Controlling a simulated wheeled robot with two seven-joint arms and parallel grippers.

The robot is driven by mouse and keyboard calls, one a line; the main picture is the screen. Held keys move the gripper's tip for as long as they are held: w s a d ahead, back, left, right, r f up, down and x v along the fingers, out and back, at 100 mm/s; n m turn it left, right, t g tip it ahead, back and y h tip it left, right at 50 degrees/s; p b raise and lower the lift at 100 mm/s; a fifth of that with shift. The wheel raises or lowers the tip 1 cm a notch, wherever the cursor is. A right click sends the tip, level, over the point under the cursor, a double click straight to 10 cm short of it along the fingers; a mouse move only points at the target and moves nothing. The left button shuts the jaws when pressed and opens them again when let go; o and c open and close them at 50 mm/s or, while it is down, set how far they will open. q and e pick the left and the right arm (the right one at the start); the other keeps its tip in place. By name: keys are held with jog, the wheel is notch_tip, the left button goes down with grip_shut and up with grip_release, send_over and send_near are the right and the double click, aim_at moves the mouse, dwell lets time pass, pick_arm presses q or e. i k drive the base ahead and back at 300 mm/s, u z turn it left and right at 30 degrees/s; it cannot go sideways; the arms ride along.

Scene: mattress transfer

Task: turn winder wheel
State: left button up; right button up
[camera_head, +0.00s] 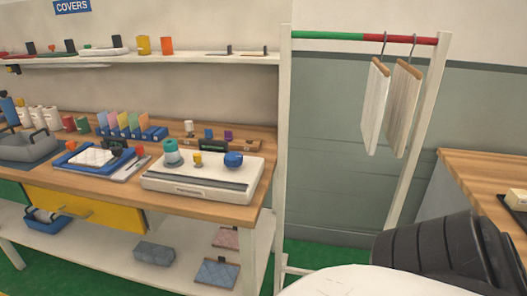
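A white flat machine (187,183) with a dark slot along its front sits at the right end of the wooden bench. On it stand a teal spool-like piece (171,154), a small yellow piece (197,159) and a round blue knob or wheel (233,160). I cannot tell for certain which of these is the winder wheel. A small label on the machine's front is too small to read. Neither of my grippers shows; black ribbed parts at the lower right seem to be my arm.
The wooden bench (255,143) also holds a blue rack of coloured cards (131,131), a blue tray (70,160) and a grey bin (22,143). A white rack (284,190) with two hanging boards stands right of it. Another wooden table (480,180) is at the right.

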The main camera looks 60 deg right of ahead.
aim_at(233, 160)
jog(key=z, duration=1.3)
